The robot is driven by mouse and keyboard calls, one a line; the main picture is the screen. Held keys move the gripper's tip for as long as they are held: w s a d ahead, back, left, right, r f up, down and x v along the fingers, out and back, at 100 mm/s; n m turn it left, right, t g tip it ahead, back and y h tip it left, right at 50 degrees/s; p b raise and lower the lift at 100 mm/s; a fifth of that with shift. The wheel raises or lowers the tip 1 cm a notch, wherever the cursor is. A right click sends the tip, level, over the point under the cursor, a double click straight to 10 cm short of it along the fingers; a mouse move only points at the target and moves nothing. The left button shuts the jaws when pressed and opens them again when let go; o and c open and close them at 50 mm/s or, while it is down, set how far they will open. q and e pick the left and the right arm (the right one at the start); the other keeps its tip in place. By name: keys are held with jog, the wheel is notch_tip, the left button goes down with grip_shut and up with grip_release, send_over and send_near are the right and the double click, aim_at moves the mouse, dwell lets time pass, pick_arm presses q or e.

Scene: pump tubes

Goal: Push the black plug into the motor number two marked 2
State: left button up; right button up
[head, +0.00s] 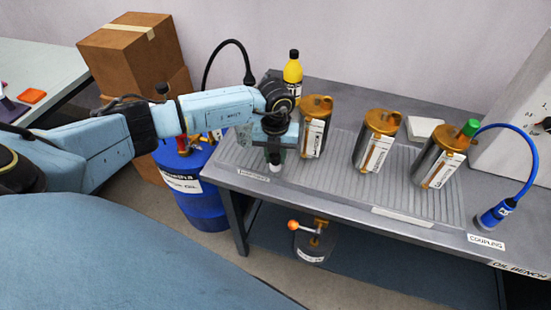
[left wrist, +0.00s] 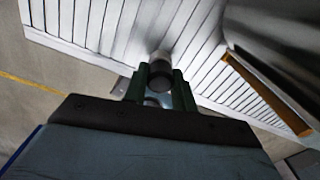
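My left gripper (head: 275,157) is above the near left part of the ribbed mat, beside the leftmost motor. In the left wrist view its two green fingers (left wrist: 160,88) close around a dark cylinder, which appears to be the black plug (left wrist: 160,74). Its pale tip (head: 275,168) points down below the gripper in the head view. A black hose arcs up behind my arm. Three gold-capped motors stand in a row: left (head: 315,130), middle (head: 375,143) and right (head: 440,160). Their label numbers are too small to read. My right gripper is not visible.
A green plug (head: 470,128) sits at the right motor's top, by a blue hose leading to a blue coupling (head: 495,214) at the bench's right. A yellow bottle (head: 293,72) stands behind the left motor. A blue drum (head: 205,205) and cardboard boxes (head: 125,60) stand left of the bench.

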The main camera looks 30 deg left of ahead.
pick_arm(q)
jog(key=c, duration=0.4)
